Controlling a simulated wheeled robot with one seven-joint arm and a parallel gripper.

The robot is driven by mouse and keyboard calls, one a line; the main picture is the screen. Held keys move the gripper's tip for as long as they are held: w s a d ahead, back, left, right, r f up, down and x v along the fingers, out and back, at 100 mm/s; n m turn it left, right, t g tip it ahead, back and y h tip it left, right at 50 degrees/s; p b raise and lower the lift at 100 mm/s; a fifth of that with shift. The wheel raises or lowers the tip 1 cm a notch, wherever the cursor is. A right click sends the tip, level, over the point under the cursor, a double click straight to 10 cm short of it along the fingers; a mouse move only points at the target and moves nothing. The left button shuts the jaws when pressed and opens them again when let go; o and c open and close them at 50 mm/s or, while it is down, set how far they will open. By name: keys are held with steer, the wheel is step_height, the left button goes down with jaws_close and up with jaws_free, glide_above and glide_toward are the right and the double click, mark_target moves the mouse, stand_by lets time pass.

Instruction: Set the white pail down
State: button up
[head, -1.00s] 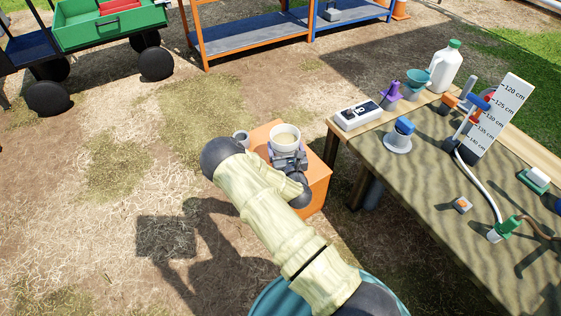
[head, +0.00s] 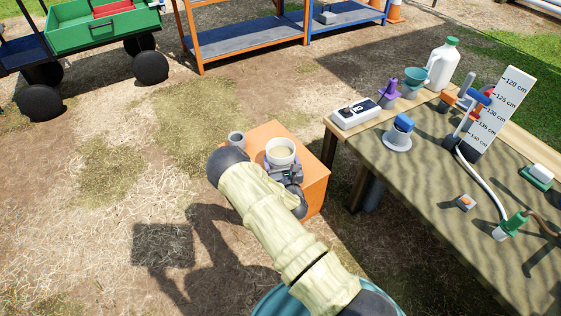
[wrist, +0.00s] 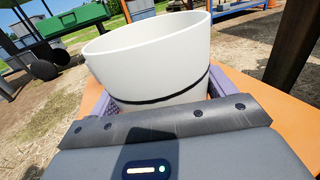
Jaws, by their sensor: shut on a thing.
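The white pail (head: 281,152) is upright over the orange box (head: 308,170), with brownish contents showing inside its rim in the head view. My gripper (head: 282,167) is shut on the pail. In the wrist view the white pail (wrist: 150,55) fills the upper middle, with a dark band around its lower wall. The purple finger pads of my gripper (wrist: 158,97) lie on both sides of it. The pail's base is hidden behind my gripper, so I cannot tell whether it touches the box top.
A small grey cup (head: 236,140) stands at the left edge of the box. The work table (head: 430,185) on the right carries a white jug (head: 442,64), a marked gauge board (head: 500,110) and several fittings. A green cart (head: 100,32) stands at the back left. Open ground lies left.

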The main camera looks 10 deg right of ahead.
steer(key=o, duration=1.3)
steer(key=shift+c, duration=0.2)
steer(key=shift+s, duration=0.15)
steer(key=s+p, duration=0.4)
steer(key=s, duration=0.7)
steer(key=shift+s+p, duration=0.3)
steer(key=shift+s, duration=0.1)
